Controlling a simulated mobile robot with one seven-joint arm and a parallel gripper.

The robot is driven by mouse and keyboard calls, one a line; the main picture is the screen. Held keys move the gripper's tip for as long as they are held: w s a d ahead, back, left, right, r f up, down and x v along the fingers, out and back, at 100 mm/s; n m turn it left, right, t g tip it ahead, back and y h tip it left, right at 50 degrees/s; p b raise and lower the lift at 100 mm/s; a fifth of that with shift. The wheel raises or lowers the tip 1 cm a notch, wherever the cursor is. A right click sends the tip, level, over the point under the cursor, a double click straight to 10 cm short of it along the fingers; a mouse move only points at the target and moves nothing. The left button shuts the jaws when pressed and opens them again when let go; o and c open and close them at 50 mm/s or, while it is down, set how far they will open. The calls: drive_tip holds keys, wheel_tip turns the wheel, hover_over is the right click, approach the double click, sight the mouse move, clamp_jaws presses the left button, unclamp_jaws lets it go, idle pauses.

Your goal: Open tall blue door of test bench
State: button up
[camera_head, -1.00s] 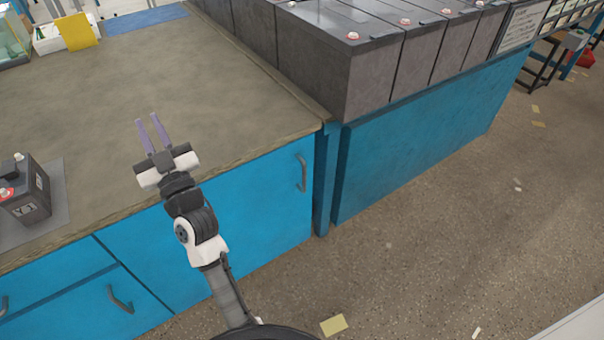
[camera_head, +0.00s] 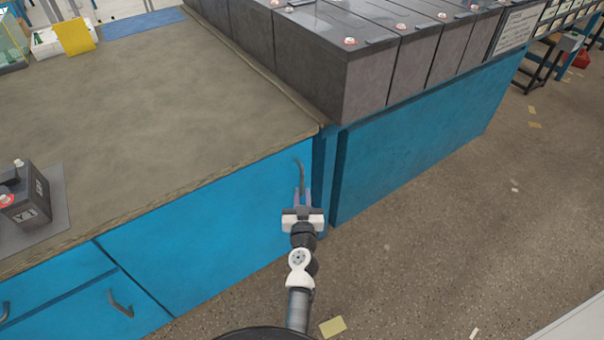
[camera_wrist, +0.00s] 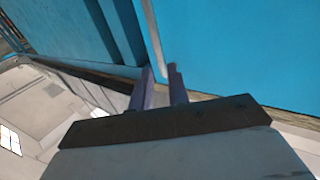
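The tall blue door (camera_head: 215,225) is the large front panel at the right end of the bench, and it looks closed. Its grey bar handle (camera_head: 301,176) stands upright near the door's right edge. My gripper (camera_head: 302,195) is at the lower part of the handle, its two fingers apart and pointing at the door. In the wrist view the fingers (camera_wrist: 160,85) show with a gap between them, and the handle (camera_wrist: 153,45) runs up just beyond their tips. I cannot tell whether the handle lies between the fingers or whether they touch it.
Large grey batteries (camera_head: 340,70) stand on a blue base (camera_head: 420,145) to the right of the bench. A small black battery (camera_head: 27,200) sits on the benchtop (camera_head: 150,120) at left. Drawers (camera_head: 85,315) with handles are left of the door. The floor (camera_head: 440,250) in front is open.

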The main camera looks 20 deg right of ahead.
sight(302, 178)
drive_tip(key=x, duration=0.8)
drive_tip(key=shift+w, duration=0.15)
clamp_jaws()
